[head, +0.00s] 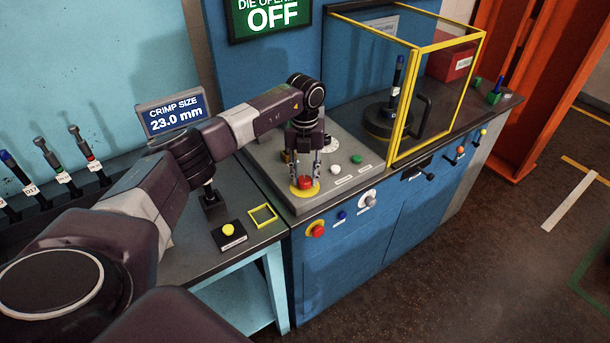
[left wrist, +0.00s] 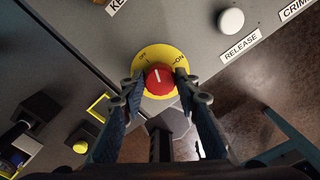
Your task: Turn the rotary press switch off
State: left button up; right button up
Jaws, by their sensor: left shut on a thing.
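The rotary switch is a red knob (head: 305,182) on a yellow round plate (head: 303,192), on the sloped grey panel. In the left wrist view the red knob (left wrist: 158,84) has a white pointer line aimed up and slightly left, between a label at the plate's upper left, too small to read surely, and "ON" at its upper right. My left gripper (head: 305,172) reaches down over the knob. In the left wrist view its fingers (left wrist: 158,88) are shut on the knob's two sides. My right gripper is not in view.
White (head: 334,171) and green (head: 357,159) buttons sit right of the knob. A red button (head: 318,230) is on the blue front below. A yellow-framed guard (head: 391,135) stands at the right. A green sign (head: 270,16) reads "OFF". A yellow button box (head: 229,232) is on the left bench.

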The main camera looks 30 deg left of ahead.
aim_at(305, 178)
pick_arm(q)
jog(key=n, duration=0.4)
jog(key=shift+a+r+n+p, duration=0.1)
jog(key=shift+n+p, duration=0.2)
jog(key=shift+n, duration=0.1)
jog(key=shift+w, duration=0.1)
dwell(0.4)
jog(key=o, duration=0.9)
jog(key=shift+o, duration=1.3)
notch_tip(305, 178, up, 12)
